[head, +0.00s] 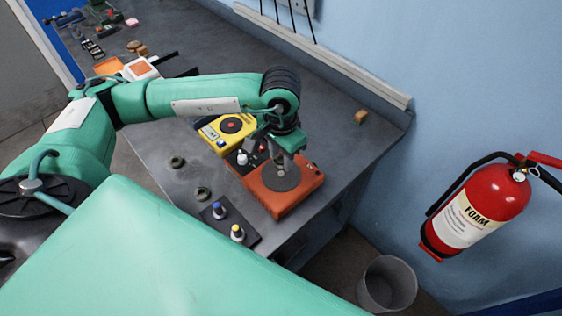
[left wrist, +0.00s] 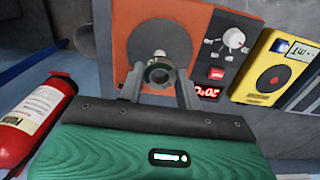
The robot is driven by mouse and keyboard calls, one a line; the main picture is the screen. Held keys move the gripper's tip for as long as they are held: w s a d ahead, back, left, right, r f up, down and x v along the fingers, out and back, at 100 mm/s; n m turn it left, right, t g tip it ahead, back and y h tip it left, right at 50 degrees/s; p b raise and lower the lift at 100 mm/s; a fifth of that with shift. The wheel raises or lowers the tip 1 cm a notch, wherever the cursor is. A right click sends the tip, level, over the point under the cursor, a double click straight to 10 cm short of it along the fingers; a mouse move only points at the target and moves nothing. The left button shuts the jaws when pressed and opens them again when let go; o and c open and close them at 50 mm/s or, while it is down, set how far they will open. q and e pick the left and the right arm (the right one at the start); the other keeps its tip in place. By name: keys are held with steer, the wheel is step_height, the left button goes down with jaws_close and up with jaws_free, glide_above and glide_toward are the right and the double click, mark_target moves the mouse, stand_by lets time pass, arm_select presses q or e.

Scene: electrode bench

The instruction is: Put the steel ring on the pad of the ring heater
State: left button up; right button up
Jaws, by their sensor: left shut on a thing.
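The ring heater is an orange-red box (head: 291,202) near the bench's front right part, with a round dark grey pad (head: 281,181) on top. In the left wrist view the heater (left wrist: 130,60) also shows, with its pad (left wrist: 150,36), a white knob and a lit red display. My left gripper (head: 281,168) is over the pad, pointing down. In the left wrist view its fingers (left wrist: 160,80) are shut on the small grey steel ring (left wrist: 149,75), which overlaps the pad's near part. I cannot tell whether the ring touches the pad. My right gripper is not in view.
A yellow device (head: 213,134) stands behind the heater. Two dark ring-like pieces (head: 177,161) (head: 203,193) lie on the bench to the left. A black holder (head: 242,250) with blue- and yellow-topped items is in front. A bin (head: 387,284) stands below; the back right of the bench is mostly clear.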

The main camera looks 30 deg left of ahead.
mark_target(281, 172)
arm_select(q)
step_height(281, 172, down, 4)
steer(key=shift+f+p, duration=0.1)
steer(key=shift+p, duration=0.45)
steer(key=shift+f, duration=0.1)
steer(key=shift+f+b, duration=0.2)
steer(key=shift+b, duration=0.15)
steer(key=o, duration=1.1)
steer(key=shift+r, duration=0.1)
steer(key=shift+c, duration=0.2)
